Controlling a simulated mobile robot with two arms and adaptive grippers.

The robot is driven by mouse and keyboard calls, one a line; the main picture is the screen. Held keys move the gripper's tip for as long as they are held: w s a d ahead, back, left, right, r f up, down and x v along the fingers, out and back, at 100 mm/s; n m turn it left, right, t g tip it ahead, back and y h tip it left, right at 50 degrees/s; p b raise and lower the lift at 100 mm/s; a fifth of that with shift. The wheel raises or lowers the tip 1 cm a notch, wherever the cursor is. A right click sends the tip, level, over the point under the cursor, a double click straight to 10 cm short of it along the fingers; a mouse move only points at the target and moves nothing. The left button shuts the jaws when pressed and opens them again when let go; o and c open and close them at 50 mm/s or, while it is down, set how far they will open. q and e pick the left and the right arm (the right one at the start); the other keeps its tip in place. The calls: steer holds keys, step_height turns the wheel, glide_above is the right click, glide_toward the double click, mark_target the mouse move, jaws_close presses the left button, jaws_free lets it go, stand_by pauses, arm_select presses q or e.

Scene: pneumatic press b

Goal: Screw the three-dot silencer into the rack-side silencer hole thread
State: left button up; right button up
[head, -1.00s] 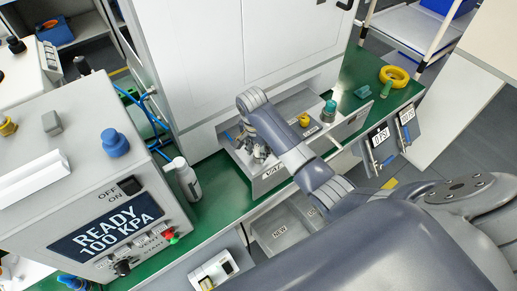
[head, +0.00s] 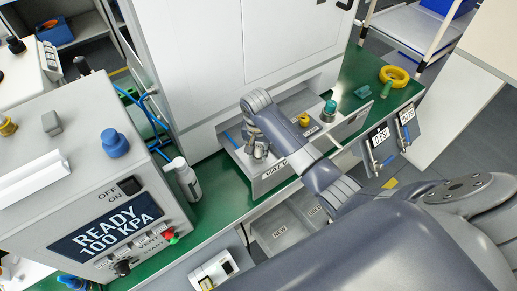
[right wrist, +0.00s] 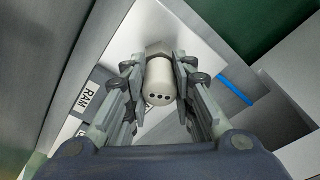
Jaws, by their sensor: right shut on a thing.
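The three-dot silencer (right wrist: 159,84) is a pale cream cylinder with three dark dots on its near end and a hex part at its far end. My right gripper (right wrist: 159,75) is shut on it, one finger on each side. In the head view my right gripper (head: 258,150) is over the left section of a grey labelled tray (head: 270,181), and the silencer is too small to make out there. What the silencer's far end touches is hidden. I cannot make out the rack-side silencer hole. My left gripper is not in view.
A blue rod (right wrist: 236,91) lies beside the gripper. A yellow part (head: 304,120) and a teal-topped part (head: 329,109) stand right of it. The press console (head: 95,190) and a white bottle (head: 186,180) are left. The white cabinet (head: 240,60) rises behind.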

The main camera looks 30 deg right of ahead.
steer(key=m, duration=0.6)
steer(key=shift+a+m+g+h, duration=0.1)
steer(key=shift+m+g+h, duration=0.2)
steer(key=m, duration=0.4)
steer(key=shift+m+g, duration=0.3)
steer(key=shift+m, duration=0.1)
steer(key=o, duration=0.6)
steer(key=n, duration=0.6)
steer(key=shift+d+t, duration=0.2)
steer(key=shift+t, duration=0.2)
steer(key=n, duration=0.6)
steer(key=shift+t, duration=0.3)
steer(key=shift+a, duration=0.1)
steer(key=shift+c, duration=0.4)
